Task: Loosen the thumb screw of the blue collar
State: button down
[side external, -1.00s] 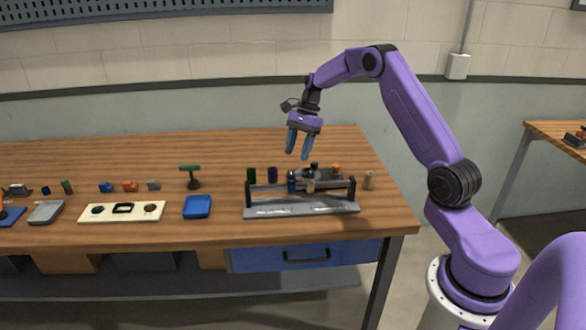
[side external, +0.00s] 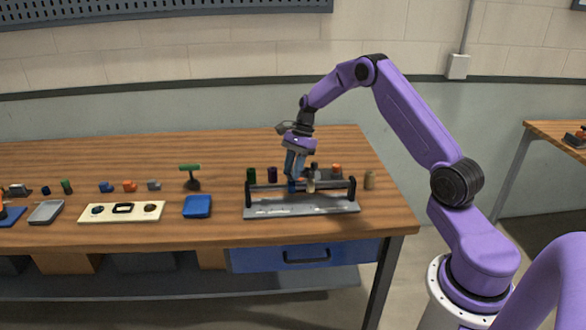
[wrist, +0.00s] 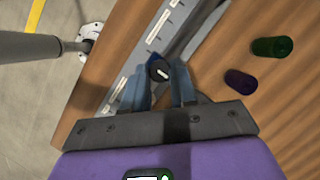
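My gripper (side external: 295,176) points down over the roller stand (side external: 302,211), just above the shaft between its two black uprights. The blue collar (side external: 291,187) is on the shaft directly under the fingers, partly hidden by them. In the wrist view, a round black knob with a white mark, apparently the thumb screw (wrist: 158,70), lies between my two blue-grey fingertips. My gripper (wrist: 160,76) is open, with one finger on each side of the knob; whether either finger touches it I cannot tell.
Green (wrist: 272,47) and purple (wrist: 241,81) cylinders stand behind the stand. A blue tray (side external: 198,206) and a cream board (side external: 122,212) lie to the left. The back of the bench is clear.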

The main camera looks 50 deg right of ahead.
jog(key=shift+n, duration=0.4)
jog(key=n+g, duration=0.2)
jog(key=n, duration=0.2)
jog(key=shift+w, duration=0.2)
jog(key=n, duration=0.2)
jog(key=n+g+h, duration=0.1)
jog(key=n, duration=0.1)
jog(key=shift+w+a+n, duration=0.1)
jog(key=shift+a+n, duration=0.05)
jog(key=shift+n, duration=0.15)
jog(key=n+h, duration=0.1)
jog(key=n, duration=0.1)
jog(key=n+g, duration=0.1)
jog(key=n, duration=0.1)
jog(key=shift+w+a+h, duration=0.1)
jog(key=shift+a+h, duration=0.05)
jog(key=shift+h, duration=0.25)
jog(key=shift+a+n+h, duration=0.15)
jog(key=shift+n+h, duration=0.75)
jog(key=shift+n, duration=1.6)
jog(key=c, duration=0.9)
grip_release()
jog(key=shift+w+r, duration=0.1)
jog(key=shift+r, duration=0.05)
